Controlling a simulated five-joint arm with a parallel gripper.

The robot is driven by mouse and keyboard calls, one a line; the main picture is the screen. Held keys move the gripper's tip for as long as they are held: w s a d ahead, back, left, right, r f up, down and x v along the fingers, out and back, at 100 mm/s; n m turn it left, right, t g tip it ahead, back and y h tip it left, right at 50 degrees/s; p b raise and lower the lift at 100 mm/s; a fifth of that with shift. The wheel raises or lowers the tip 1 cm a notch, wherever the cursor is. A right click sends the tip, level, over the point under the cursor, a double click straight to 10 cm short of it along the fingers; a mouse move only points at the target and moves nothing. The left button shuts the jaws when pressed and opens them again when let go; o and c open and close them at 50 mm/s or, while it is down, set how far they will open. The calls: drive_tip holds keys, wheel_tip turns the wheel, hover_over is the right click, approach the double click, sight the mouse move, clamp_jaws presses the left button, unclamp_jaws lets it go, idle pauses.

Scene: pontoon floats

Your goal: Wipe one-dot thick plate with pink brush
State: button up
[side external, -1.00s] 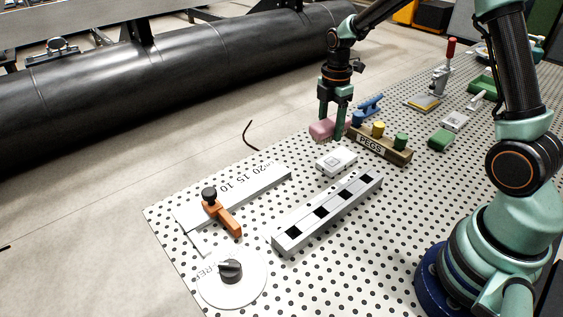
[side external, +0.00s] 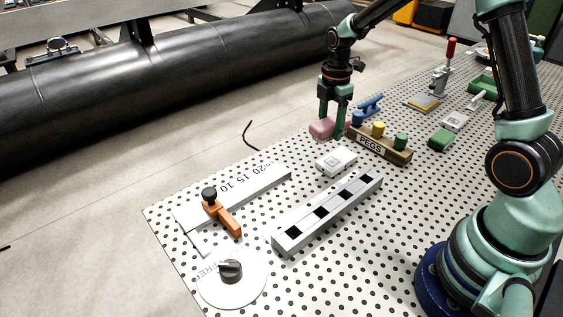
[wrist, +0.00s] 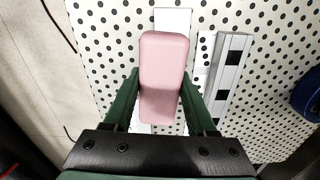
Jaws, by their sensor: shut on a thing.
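The pink brush (side external: 321,127) is a rounded pink block, seen at the far left edge of the perforated table in the side view. My gripper (side external: 331,126) is shut on it, with a dark green finger on each side. In the wrist view the brush (wrist: 164,62) lies between the fingers (wrist: 161,95) and covers what is below it. A small thick white plate (side external: 337,160) with a grey square on top lies in front of the brush, apart from it. Another whitish plate (side external: 455,121) lies farther right. I cannot make out dots on either.
The brown PEGS block (side external: 365,143) with coloured pegs stands close right of my gripper. A grey bar with black squares (side external: 328,215), a white ruler (side external: 262,186) with an orange slider (side external: 228,220) and a white dial (side external: 232,284) lie nearer. A green block (side external: 440,138) sits right.

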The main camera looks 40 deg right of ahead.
sight(326, 157)
drive_tip(key=shift+f, duration=3.1)
drive_tip(key=shift+s+f, duration=0.45)
drive_tip(key=shift+f, duration=0.15)
clamp_jaws()
drive_tip(key=shift+s, duration=1.5)
drive_tip(key=shift+w, duration=1.8)
drive_tip(key=shift+w+r, duration=0.1)
drive_tip(key=shift+w, duration=0.15)
drive_tip(key=shift+s+r, duration=0.1)
drive_tip(key=shift+r, duration=3.9)
